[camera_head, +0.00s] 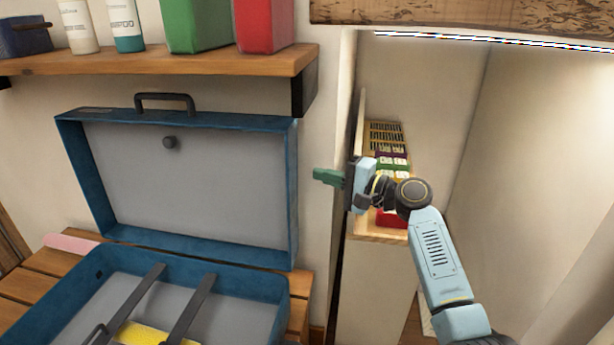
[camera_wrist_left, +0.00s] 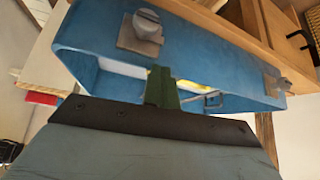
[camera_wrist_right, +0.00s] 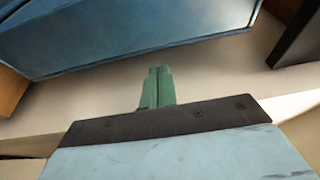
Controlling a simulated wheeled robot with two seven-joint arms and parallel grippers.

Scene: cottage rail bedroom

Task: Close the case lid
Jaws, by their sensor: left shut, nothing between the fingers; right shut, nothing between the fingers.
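The blue case stands open on a slatted wooden surface. Its lid (camera_head: 190,180) is raised about upright, with a dark handle on its top edge and a grey lining. The case base (camera_head: 240,280) lies below it, with dark straps and a yellow item inside. My right gripper (camera_head: 328,176) is shut and empty, just right of the lid and apart from it. In the right wrist view its green fingers (camera_wrist_right: 158,85) point toward the blue lid (camera_wrist_right: 130,35). My left gripper (camera_wrist_left: 162,87) shows only in its wrist view, shut, close to the blue case (camera_wrist_left: 190,50); contact cannot be told.
A wooden shelf (camera_head: 150,61) with bottles and green and red boxes hangs above the lid. A wall stands right of the case. Beyond it is a narrow recess with a low cabinet (camera_head: 375,275) holding small coloured items. A pink item (camera_head: 70,243) lies left of the case.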

